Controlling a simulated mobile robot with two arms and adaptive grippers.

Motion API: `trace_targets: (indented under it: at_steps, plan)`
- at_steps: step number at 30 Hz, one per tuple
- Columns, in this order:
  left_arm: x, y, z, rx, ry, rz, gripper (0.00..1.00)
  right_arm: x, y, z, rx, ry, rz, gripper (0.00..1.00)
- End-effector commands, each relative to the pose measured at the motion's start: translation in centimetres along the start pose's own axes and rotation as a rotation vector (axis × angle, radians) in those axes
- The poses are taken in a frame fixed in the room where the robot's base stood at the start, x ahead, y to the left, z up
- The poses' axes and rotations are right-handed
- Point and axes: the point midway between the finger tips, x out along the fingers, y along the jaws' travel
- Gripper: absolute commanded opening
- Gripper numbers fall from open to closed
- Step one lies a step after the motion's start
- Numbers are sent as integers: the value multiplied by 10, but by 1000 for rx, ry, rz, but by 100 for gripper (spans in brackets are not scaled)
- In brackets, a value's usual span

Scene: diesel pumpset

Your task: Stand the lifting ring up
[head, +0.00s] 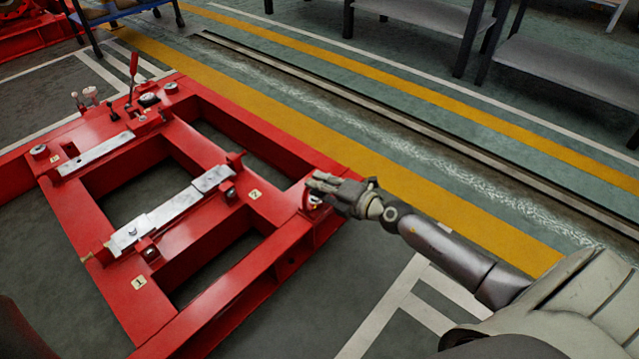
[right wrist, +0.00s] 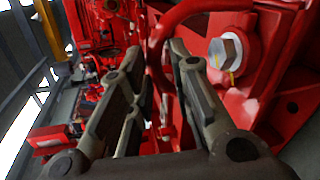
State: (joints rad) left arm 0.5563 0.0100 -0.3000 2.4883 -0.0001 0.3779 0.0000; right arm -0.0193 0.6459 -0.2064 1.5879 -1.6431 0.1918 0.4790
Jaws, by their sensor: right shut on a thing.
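The lifting ring (right wrist: 181,12) shows in the right wrist view as a curved red bar at the top, between and beyond my fingertips. My right gripper (right wrist: 158,62) is shut on it. In the head view, my right gripper (head: 322,186) is at the right corner of the red pumpset frame (head: 285,205). It covers most of the ring there, so I cannot tell the ring's tilt. My left gripper is not in view.
A large silver hex bolt (right wrist: 226,50) sits on the red plate right beside the fingers. Grey metal plates (head: 170,208) lie across the frame's crossbar. A red lever (head: 133,66) stands at the far end. Grey tables (head: 425,14) stand at the back. The floor right of the frame is clear.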

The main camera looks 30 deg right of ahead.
Motion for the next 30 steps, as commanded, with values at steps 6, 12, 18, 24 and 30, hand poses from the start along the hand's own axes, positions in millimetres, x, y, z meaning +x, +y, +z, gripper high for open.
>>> trace_targets:
  at_steps: [6,12,18,24,30]
  plan:
    - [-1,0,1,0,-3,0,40,0,-8,-11,3,24,-16,0]
    - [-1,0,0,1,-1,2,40,0,-9,-11,2,23,-18,31]
    - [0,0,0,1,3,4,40,0,-7,-7,0,17,-14,38]
    - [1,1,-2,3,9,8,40,-2,-6,-5,-2,13,-12,38]
    - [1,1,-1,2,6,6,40,-20,-7,-5,-3,12,-13,38]
